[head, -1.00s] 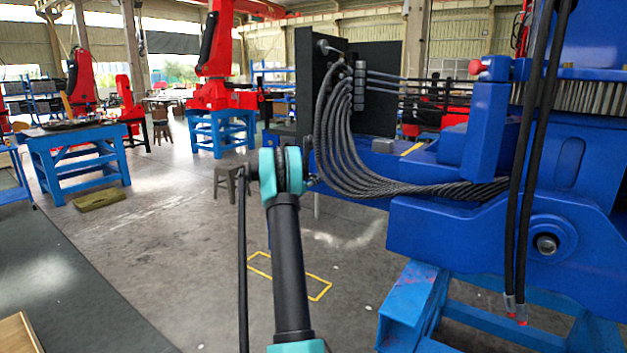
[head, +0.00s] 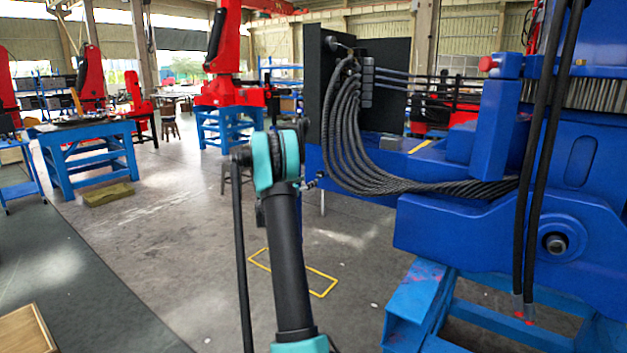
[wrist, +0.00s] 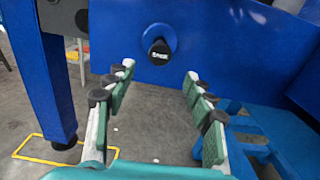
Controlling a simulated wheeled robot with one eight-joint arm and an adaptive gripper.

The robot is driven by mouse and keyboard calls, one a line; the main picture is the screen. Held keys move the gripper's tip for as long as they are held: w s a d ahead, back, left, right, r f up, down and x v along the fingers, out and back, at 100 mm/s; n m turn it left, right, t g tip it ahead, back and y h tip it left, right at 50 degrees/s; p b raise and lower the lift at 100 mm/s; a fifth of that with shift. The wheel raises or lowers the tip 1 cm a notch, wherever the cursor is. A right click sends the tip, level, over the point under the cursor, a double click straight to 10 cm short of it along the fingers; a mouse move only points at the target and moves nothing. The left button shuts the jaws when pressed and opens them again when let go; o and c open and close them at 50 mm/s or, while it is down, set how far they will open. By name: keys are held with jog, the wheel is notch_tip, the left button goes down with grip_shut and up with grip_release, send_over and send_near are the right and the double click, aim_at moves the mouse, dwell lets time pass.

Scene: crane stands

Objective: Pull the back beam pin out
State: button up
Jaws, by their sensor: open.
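In the wrist view a pin with a round black end (wrist: 158,51) sticks out of a blue collar on the blue beam. I take it for the back beam pin, though the frames do not name it. My gripper (wrist: 158,78) is open, with its green-padded fingers on either side of the view. The pin's end lies beyond the fingertips, roughly centred between them, and nothing is held. In the head view my arm reaches toward the blue crane stand (head: 450,225); my gripper cannot be made out there.
A bundle of black hoses (head: 350,150) hangs beside the arm, and two dark hoses (head: 545,150) hang at the right. A blue trestle (head: 410,305) stands under the stand. A blue post (wrist: 40,75) is left of the gripper.

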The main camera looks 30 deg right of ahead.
jog(key=shift+v, duration=1.25)
jog(key=shift+s, duration=0.1)
jog(key=s+a+f+m+g+y, duration=0.1)
jog(key=s+a+f+m+y, duration=0.4)
jog(key=s+a, duration=0.9)
jog(key=s+a+f+m+y, duration=0.5)
jog(key=s+a+m, duration=0.5)
jog(key=s+a, duration=0.4)
jog(key=s+a+f+m+g+y, duration=0.1)
jog(key=s+a+f+m+y, duration=0.4)
jog(key=s+a, duration=0.9)
jog(key=s+m+y, duration=0.1)
jog(key=s+m, duration=0.1)
jog(key=s, duration=0.2)
jog(key=shift+f+g+y, duration=0.25)
jog(key=shift+g+y, duration=0.05)
